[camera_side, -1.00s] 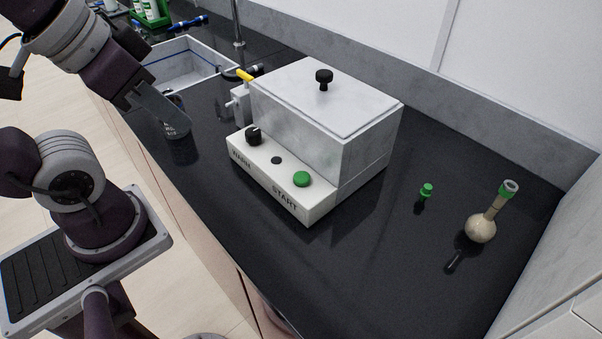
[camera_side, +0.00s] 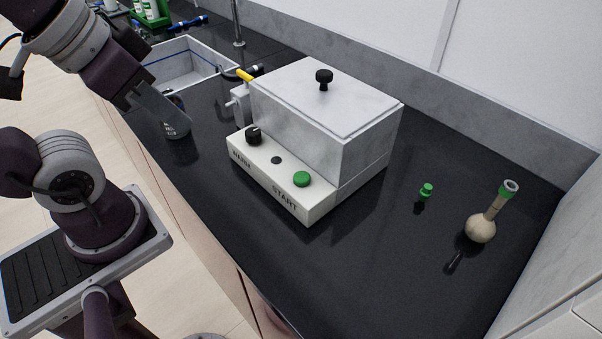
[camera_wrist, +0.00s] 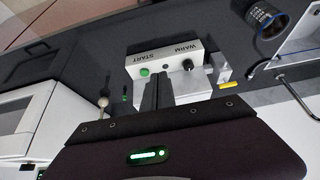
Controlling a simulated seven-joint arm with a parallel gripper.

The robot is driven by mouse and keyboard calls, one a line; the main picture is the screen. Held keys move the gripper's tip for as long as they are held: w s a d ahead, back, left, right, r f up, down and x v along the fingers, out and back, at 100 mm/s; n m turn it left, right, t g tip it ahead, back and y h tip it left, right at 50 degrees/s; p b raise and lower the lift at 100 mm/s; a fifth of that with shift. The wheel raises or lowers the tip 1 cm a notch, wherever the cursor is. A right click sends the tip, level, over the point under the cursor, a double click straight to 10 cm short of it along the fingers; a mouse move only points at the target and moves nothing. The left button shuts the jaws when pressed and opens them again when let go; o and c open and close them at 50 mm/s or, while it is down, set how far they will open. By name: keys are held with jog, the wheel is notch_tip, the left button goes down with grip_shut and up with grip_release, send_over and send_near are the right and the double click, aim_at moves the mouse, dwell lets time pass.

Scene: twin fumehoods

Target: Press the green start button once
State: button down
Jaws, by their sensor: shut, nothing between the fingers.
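The green start button (camera_side: 302,179) is a round cap on the sloped white front panel of the bath box (camera_side: 330,120), beside the word START. It also shows in the wrist view (camera_wrist: 145,72), just left of my fingers. My gripper (camera_side: 180,122) is at the upper left in the side view, well to the left of the button and apart from it. Its fingers (camera_wrist: 157,82) look shut and empty in the wrist view. In that view the fingers overlap part of the box.
A black knob (camera_side: 253,135) is on the same panel. A glass beaker (camera_side: 175,130) stands near my gripper. A sink (camera_side: 185,65) lies behind. A round flask (camera_side: 481,229) and a green stopper (camera_side: 426,190) are at right. The counter (camera_side: 370,250) before the box is clear.

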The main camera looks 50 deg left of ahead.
jog(key=m+t+y, duration=0.1)
jog(key=m+t, duration=0.1)
jog(key=m, duration=2.3)
send_over(300, 178)
notch_tip(300, 178, down, 5)
jog(key=shift+f, duration=0.1)
jog(key=shift+f, duration=4.4)
jog(key=shift+f, duration=0.1)
jog(key=shift+f, duration=0.3)
